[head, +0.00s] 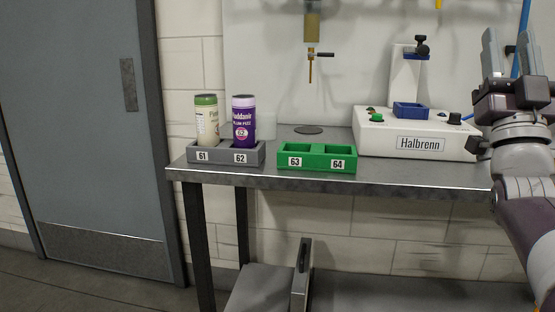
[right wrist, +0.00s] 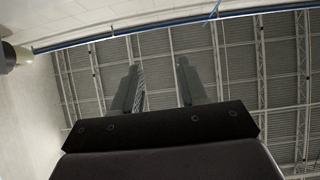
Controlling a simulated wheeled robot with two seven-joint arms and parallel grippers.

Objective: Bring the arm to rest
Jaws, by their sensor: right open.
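My right gripper (head: 507,55) is raised at the right edge of the head view, its fingers pointing up. It stands in front of and to the right of the white Halbrenn machine (head: 380,135). In the right wrist view the two fingers (right wrist: 158,88) are apart with nothing between them, against the ceiling. My left gripper is not in view.
A steel table (head: 380,175) holds a grey holder (head: 222,155) with a green-and-cream can (head: 206,125) and a purple can (head: 243,125). A green holder (head: 316,158) is empty. A nozzle (head: 311,65) hangs above a dark disc (head: 308,130). A grey door (head: 85,130) is at left.

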